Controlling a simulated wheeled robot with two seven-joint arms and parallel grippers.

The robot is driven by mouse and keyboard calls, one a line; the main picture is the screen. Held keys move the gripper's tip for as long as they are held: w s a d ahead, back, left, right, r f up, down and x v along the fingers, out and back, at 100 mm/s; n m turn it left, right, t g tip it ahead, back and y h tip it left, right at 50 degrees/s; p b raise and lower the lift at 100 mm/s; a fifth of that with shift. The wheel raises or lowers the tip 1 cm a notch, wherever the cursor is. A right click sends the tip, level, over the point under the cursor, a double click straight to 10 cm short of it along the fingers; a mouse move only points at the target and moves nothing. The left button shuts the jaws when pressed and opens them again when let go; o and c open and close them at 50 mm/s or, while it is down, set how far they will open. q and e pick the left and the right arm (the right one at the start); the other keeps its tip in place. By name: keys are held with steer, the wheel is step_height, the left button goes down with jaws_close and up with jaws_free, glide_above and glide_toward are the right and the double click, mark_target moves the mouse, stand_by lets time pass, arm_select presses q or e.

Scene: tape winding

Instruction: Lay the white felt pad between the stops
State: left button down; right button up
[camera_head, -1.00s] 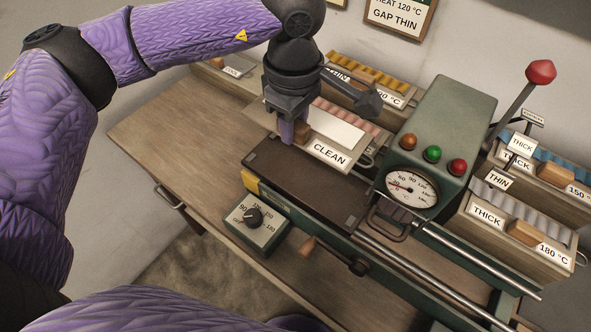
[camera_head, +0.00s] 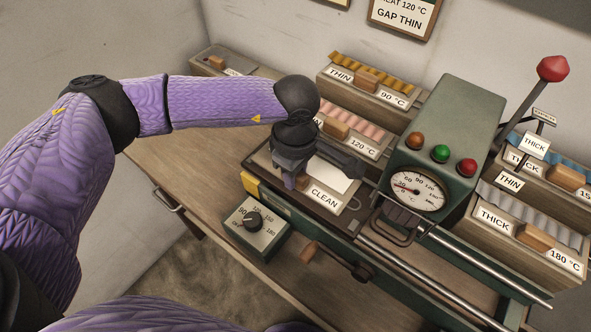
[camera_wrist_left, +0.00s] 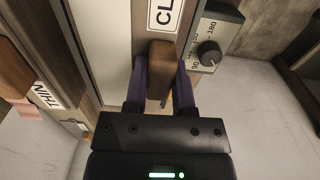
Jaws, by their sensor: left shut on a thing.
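The white felt pad (camera_head: 334,176) shows as a pale sheet on a board with a "CLEAN" label (camera_head: 325,197); its left part is hidden behind my gripper. My left gripper (camera_head: 294,183) is shut on the board's wooden handle, which shows between the fingers in the left wrist view (camera_wrist_left: 160,72). The pad's white face (camera_wrist_left: 104,45) also shows there. The board is over the dark bed (camera_head: 258,172) of the green machine, covering most of it. I cannot tell whether it touches the bed. The stops are not clearly visible. My right gripper is not in view.
The green machine housing (camera_head: 440,135) with gauge and lamps stands right of the board. A dial box (camera_head: 255,232) is in front. Labelled trays (camera_head: 375,80) line the back, with more trays (camera_head: 530,225) at right. The table's left part (camera_head: 195,165) is clear.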

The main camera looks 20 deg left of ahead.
arm_select(q)
steer(key=shift+f, duration=0.25)
steer(key=shift+c, duration=2.2)
jaws_free()
steer(key=shift+r, duration=0.3)
step_height(320, 180, up, 12)
steer(key=p, duration=0.2)
steer(key=shift+r, duration=0.1)
